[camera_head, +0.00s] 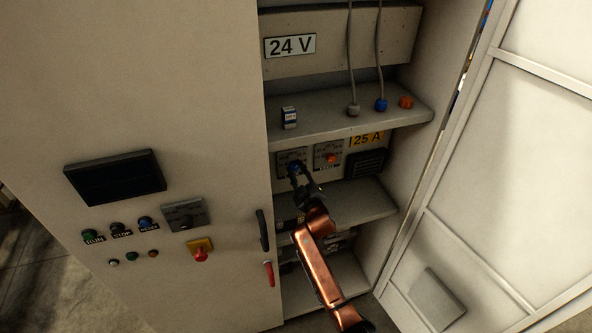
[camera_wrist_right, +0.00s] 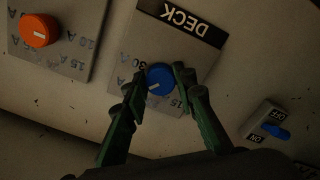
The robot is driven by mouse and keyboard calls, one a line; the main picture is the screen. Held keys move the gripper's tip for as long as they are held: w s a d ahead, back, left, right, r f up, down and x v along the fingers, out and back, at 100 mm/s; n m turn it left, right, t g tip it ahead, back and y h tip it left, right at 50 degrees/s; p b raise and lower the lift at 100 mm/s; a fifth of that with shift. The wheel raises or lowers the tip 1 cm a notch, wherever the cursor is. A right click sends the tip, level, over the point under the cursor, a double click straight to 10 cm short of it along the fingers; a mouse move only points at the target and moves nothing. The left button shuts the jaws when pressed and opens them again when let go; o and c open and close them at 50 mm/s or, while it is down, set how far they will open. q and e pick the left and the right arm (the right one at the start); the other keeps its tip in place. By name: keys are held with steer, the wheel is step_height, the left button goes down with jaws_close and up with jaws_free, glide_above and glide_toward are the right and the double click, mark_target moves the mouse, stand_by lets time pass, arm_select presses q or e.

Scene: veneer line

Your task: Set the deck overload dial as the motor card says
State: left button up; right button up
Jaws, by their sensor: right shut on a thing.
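The deck dial is a blue knob (camera_wrist_right: 160,79) on a grey plate (camera_wrist_right: 185,52) with an upside-down DECK label in the right wrist view. A white pointer line on the knob points to the lower left of that picture. Amp marks surround it, partly covered by my fingers. My right gripper (camera_wrist_right: 159,76) is shut on the blue knob, one finger on each side. In the head view my right gripper (camera_head: 298,173) is at the same dial inside the open cabinet. A yellow card (camera_head: 366,139) reading 25 A is above and right of it. My left gripper is not in view.
An orange dial (camera_head: 331,156) sits right beside the deck dial. A blue ON/OFF switch (camera_wrist_right: 275,130) is nearby. A shelf (camera_head: 350,123) with plugs overhangs the dials; another shelf (camera_head: 365,197) lies below. The cabinet door (camera_head: 490,190) stands open at right.

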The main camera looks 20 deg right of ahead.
steer(key=shift+f+m, duration=0.15)
steer(key=shift+m, duration=0.35)
steer(key=o, duration=1.2)
steer(key=shift+c, duration=0.2)
steer(key=shift+s, duration=0.1)
steer(key=s, duration=1.2)
steer(key=shift+d, duration=0.2)
